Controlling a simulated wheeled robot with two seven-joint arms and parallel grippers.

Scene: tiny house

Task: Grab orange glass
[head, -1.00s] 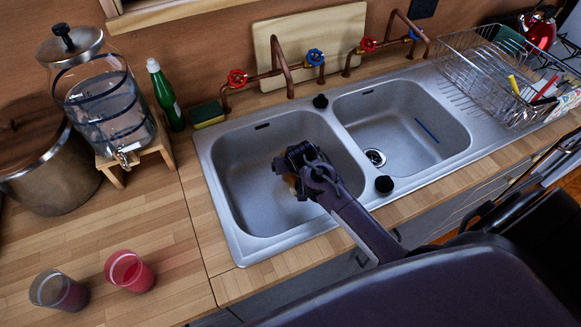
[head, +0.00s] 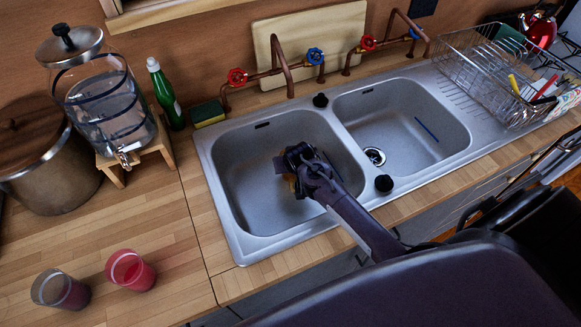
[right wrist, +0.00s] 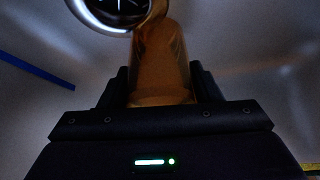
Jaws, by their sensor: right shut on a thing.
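The orange glass (right wrist: 162,65) is between the fingers of my right gripper (right wrist: 163,90) in the right wrist view. The gripper is shut on it. In the head view my right gripper (head: 296,170) is down inside the left sink basin (head: 245,185). Only a small orange patch of the glass (head: 291,182) shows there, the rest being hidden by the gripper. My left gripper is not in view.
A red glass (head: 131,271) and a dark reddish glass (head: 60,290) stand on the counter at lower left. Copper taps (head: 283,70) rise behind the basins. A wire dish rack (head: 480,75) stands at right. The right basin (head: 400,140) is mostly clear.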

